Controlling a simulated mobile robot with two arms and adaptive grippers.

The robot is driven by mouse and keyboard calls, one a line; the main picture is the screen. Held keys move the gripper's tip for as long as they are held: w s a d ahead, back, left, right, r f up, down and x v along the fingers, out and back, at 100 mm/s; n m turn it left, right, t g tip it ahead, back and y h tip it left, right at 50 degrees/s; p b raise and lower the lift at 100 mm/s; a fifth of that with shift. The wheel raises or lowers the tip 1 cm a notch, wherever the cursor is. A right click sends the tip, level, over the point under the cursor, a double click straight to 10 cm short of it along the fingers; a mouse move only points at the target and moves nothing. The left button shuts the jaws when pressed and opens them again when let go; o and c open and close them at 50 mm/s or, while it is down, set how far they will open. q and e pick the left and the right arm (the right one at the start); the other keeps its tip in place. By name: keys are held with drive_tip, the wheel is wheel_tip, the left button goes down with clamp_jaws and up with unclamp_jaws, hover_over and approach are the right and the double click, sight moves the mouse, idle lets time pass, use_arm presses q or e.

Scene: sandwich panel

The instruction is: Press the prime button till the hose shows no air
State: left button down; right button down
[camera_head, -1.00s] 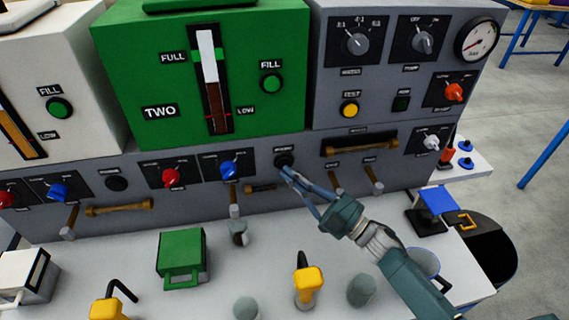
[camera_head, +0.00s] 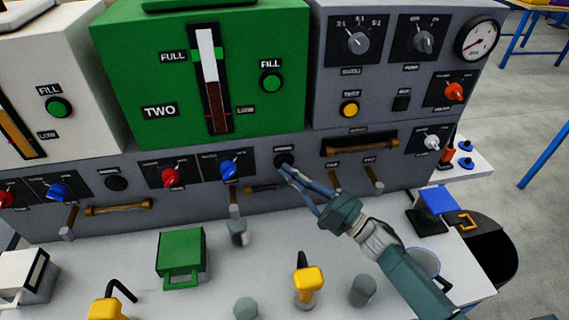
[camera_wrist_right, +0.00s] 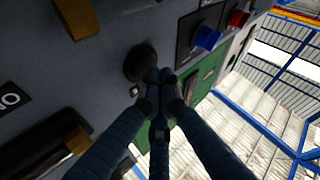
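A round black button (camera_head: 284,160) sits on the grey panel under the green box; its label is too small to read surely. It also shows in the right wrist view (camera_wrist_right: 140,63). My right gripper (camera_head: 290,172) has its fingers together, and the tips are at the button's lower right edge. In the right wrist view the closed fingertips (camera_wrist_right: 158,80) overlap the button's edge; I cannot tell whether they press it. A brown hose-like tube (camera_head: 262,189) runs below the button, partly behind the gripper. Air in it cannot be made out. My left gripper is out of view.
Red (camera_head: 170,176) and blue (camera_head: 228,169) knobs sit left of the button. A brown tube (camera_head: 361,146) lies in a dark slot on the right. A green container (camera_head: 181,255), yellow-topped tools (camera_head: 309,281) and grey cylinders (camera_head: 363,290) stand on the bench.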

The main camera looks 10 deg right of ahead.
drive_tip(key=shift+w, duration=0.4)
idle(0.4)
drive_tip(key=shift+r, duration=0.1)
drive_tip(key=shift+s, duration=0.8)
drive_tip(key=shift+s+p, duration=0.1)
drive_tip(key=shift+p, duration=0.25)
drive_tip(key=s+p, duration=0.2)
drive_tip(key=s, duration=0.2)
drive_tip(key=shift+s, duration=0.4)
idle(2.3)
